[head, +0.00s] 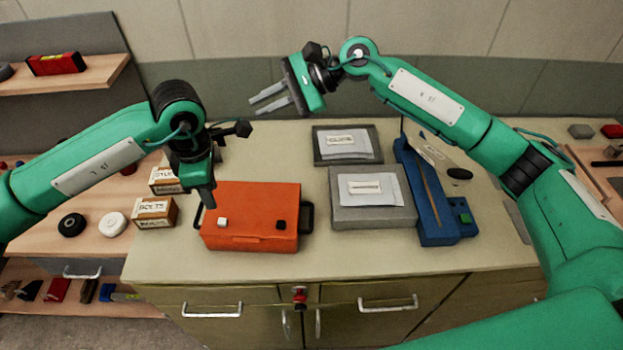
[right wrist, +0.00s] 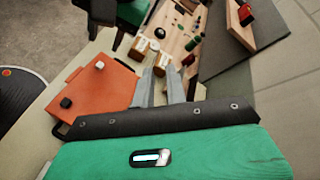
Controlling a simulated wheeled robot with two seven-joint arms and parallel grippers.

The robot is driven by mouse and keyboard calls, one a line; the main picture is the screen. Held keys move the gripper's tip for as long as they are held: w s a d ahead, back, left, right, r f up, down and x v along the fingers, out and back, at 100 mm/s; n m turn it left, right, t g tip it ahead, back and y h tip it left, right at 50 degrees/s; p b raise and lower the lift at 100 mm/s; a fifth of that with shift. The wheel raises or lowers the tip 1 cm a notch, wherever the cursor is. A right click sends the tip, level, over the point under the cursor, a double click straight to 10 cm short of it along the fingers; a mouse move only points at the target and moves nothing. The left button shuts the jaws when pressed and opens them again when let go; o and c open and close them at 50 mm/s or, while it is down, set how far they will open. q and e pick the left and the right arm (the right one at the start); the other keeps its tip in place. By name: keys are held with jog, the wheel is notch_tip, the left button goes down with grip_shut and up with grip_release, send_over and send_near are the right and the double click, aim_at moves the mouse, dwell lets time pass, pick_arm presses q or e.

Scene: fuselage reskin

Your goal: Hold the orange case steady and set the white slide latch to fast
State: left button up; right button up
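The orange case (head: 252,205) lies flat and closed on the cabinet top, with a dark handle on each short side. A small white slide latch (head: 222,222) sits at its front left, and a black one (head: 281,225) at its front right. The case (right wrist: 92,97) and white latch (right wrist: 99,65) also show in the right wrist view. My left gripper (head: 208,197) points down at the case's left edge; its fingers overlap in view, so grip and contact are unclear. My right gripper (head: 272,102) is open and empty, raised behind and above the case, away from the latch.
Labelled boxes (head: 154,212) stand left of the case. Grey trays with packets (head: 372,213) and a blue tool (head: 425,195) lie to its right. A wooden shelf (head: 95,75) is at upper left. The cabinet top in front of the case is clear.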

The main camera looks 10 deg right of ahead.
jog(key=s+a+f+n+g+h, duration=0.1)
jog(key=s+f+n+g+h, duration=0.1)
jog(key=s+f+n+h, duration=0.3)
jog(key=n+t+h, duration=0.1)
jog(key=n+h, duration=0.2)
jog(key=h, duration=0.5)
send_over(312, 217)
notch_tip(312, 217, down, 9)
notch_tip(312, 217, down, 14)
jog(key=shift+r, duration=0.1)
